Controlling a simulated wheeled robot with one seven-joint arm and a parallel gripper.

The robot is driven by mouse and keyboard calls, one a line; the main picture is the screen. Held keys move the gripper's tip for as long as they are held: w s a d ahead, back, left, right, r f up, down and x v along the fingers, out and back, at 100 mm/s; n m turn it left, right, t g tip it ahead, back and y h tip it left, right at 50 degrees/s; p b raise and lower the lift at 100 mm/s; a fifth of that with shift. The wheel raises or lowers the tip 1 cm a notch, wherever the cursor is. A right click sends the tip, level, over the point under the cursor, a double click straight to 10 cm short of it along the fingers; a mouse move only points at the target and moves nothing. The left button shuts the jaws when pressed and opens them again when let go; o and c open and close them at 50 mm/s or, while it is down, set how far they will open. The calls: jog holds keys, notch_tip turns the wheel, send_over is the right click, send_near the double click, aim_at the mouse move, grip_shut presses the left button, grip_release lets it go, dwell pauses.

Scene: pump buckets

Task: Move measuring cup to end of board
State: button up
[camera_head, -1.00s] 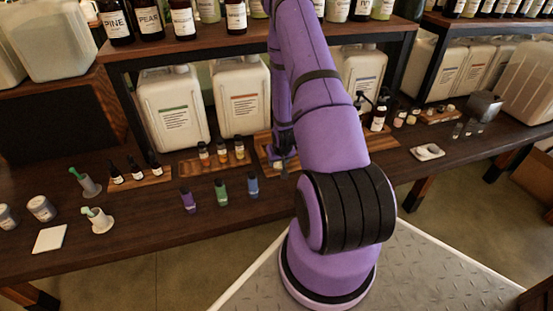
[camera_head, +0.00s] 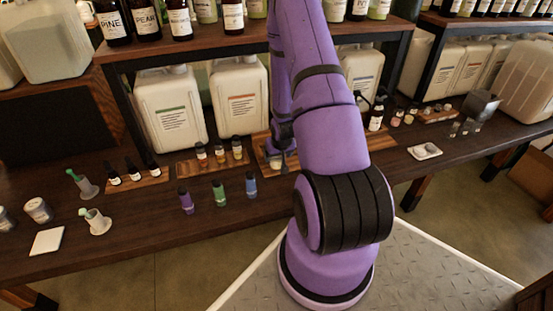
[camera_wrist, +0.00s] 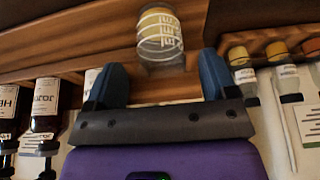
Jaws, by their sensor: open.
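The measuring cup (camera_wrist: 160,42) is a small clear cup with white markings. In the wrist view it stands on a wooden board (camera_wrist: 118,40), just beyond my fingertips and roughly in line with the gap between them. My gripper (camera_wrist: 158,75) has two blue fingers spread apart with nothing between them. In the head view my purple arm reaches over the bench to the same board (camera_head: 262,141). There the gripper and cup are small and mostly hidden by the arm, so their contact cannot be told.
A board with small amber bottles (camera_head: 219,154) lies left of the arm. Purple, green (camera_head: 219,194) and blue small bottles stand in front of it. Large white jugs (camera_head: 172,112) stand behind under a shelf (camera_head: 190,47). A white dish (camera_head: 425,152) lies to the right.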

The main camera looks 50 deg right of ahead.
jog(key=a+r+n, duration=0.1)
jog(key=a+r, duration=0.4)
jog(key=r, duration=0.6)
jog(key=a+r+n, duration=0.1)
jog(key=a+r, duration=0.5)
jog(key=r, duration=0.5)
jog(key=a+r+n, duration=0.1)
jog(key=a+r, duration=0.4)
jog(key=r, duration=0.6)
jog(key=s+a+r+n+t+y, duration=0.1)
jog(key=s+a+r+n+y, duration=0.1)
jog(key=s+a+r, duration=1.2)
jog(key=s+n, duration=0.1)
jog(key=s, duration=0.2)
jog(key=shift+s+r, duration=0.15)
